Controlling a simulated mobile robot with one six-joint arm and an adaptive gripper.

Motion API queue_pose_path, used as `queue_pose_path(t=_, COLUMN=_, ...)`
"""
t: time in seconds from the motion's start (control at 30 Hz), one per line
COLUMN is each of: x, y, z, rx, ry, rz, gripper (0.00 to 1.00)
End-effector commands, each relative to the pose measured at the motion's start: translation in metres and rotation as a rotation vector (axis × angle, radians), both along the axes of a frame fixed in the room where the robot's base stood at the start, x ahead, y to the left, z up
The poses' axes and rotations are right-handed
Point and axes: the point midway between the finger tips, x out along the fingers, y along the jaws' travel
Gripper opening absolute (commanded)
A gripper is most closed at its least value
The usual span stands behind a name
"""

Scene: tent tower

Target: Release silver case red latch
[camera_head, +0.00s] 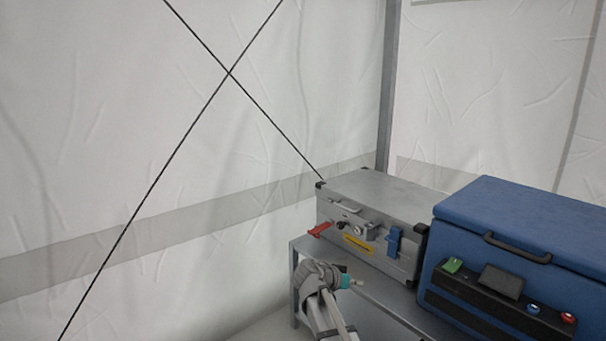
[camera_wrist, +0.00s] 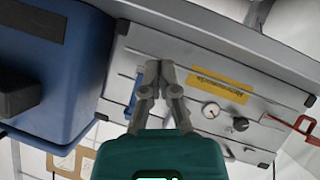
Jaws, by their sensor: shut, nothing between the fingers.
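The silver case (camera_head: 385,192) stands on a grey metal shelf. Its red latch (camera_head: 319,229) is at the left of its front face and slants down and outward. The wrist view shows the case front (camera_wrist: 180,47) upside down, with the red latch (camera_wrist: 290,126) at the right edge. My gripper (camera_wrist: 165,65) is shut and empty. In that view its fingertips lie over the case front, between the blue latch (camera_wrist: 133,97) and the yellow label (camera_wrist: 219,85), away from the red latch. Whether they touch the case cannot be told. In the head view my arm is low in front of the case.
A blue case (camera_head: 520,215) with a black handle, a green latch and knobs stands close to the right. The shelf (camera_head: 375,290) edge runs below both cases. A gauge (camera_wrist: 211,110) and black knob (camera_wrist: 240,124) stick out between yellow label and red latch. White tent walls are behind.

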Motion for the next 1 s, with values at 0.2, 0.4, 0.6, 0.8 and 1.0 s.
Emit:
queue_pose_path(t=0.2, x=-0.059, y=-0.028, z=-0.008, rx=0.165, ry=0.27, rz=0.044, gripper=0.0)
queue_pose_path(t=0.4, x=-0.109, y=-0.036, z=-0.015, rx=0.338, ry=0.484, rz=0.148, gripper=0.0)
queue_pose_path(t=0.6, x=-0.155, y=-0.032, z=-0.013, rx=0.514, ry=0.646, rz=0.297, gripper=0.0)
queue_pose_path(t=0.8, x=-0.182, y=-0.025, z=-0.009, rx=0.631, ry=0.726, rz=0.426, gripper=0.0)
queue_pose_path(t=1.0, x=-0.202, y=-0.018, z=-0.002, rx=0.714, ry=0.766, rz=0.53, gripper=0.0)
